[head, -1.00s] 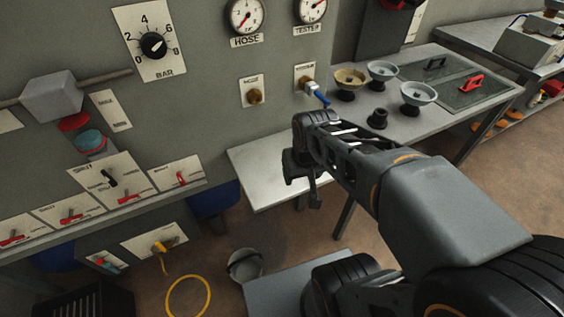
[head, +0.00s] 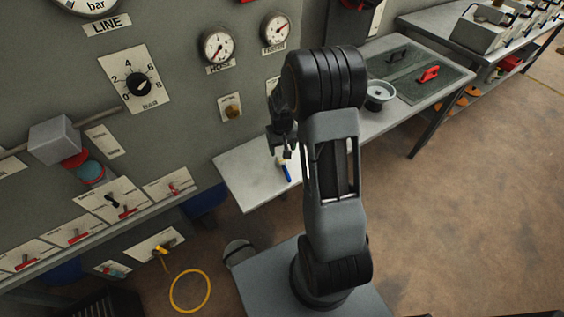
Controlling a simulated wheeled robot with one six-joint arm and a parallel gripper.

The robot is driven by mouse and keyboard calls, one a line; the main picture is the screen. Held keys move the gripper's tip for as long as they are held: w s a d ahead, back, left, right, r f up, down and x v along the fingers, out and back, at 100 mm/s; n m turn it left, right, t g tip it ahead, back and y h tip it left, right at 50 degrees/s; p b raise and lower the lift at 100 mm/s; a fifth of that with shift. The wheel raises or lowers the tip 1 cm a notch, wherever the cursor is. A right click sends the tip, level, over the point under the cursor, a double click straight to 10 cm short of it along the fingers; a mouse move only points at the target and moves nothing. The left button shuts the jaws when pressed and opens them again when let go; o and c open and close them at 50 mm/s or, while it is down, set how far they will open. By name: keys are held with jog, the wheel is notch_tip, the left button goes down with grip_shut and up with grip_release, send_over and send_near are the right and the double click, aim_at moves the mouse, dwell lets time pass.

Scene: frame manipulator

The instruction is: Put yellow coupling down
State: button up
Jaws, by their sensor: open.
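A small yellow fitting (head: 161,249), which looks like the yellow coupling, sits at a white plate low on the left panel. A short yellow line hangs below it, and a yellow hose loop (head: 190,291) lies on the floor. My gripper (head: 284,152) is open, to the right of the panel and over the near end of the grey table; its fingers are dark and small. A blue-handled piece (head: 286,172) shows just below the fingers. I cannot tell whether it touches them or lies on the table. The yellow fitting is well away from my gripper, lower left.
The grey table (head: 236,179) runs back along the wall, with a bowl (head: 379,94) and a red handle (head: 429,74) on its far part. My arm hides its middle. A round grey container (head: 238,252) stands on the floor. Brown floor at right is clear.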

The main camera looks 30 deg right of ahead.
aim_at(282, 160)
jog(key=shift+s+f+p, duration=0.1)
jog(key=shift+f+p, duration=0.5)
jog(key=shift+f, duration=3.4)
jog(key=shift+c, duration=0.2)
jog(key=c, duration=1.1)
jog(key=shift+r, duration=0.1)
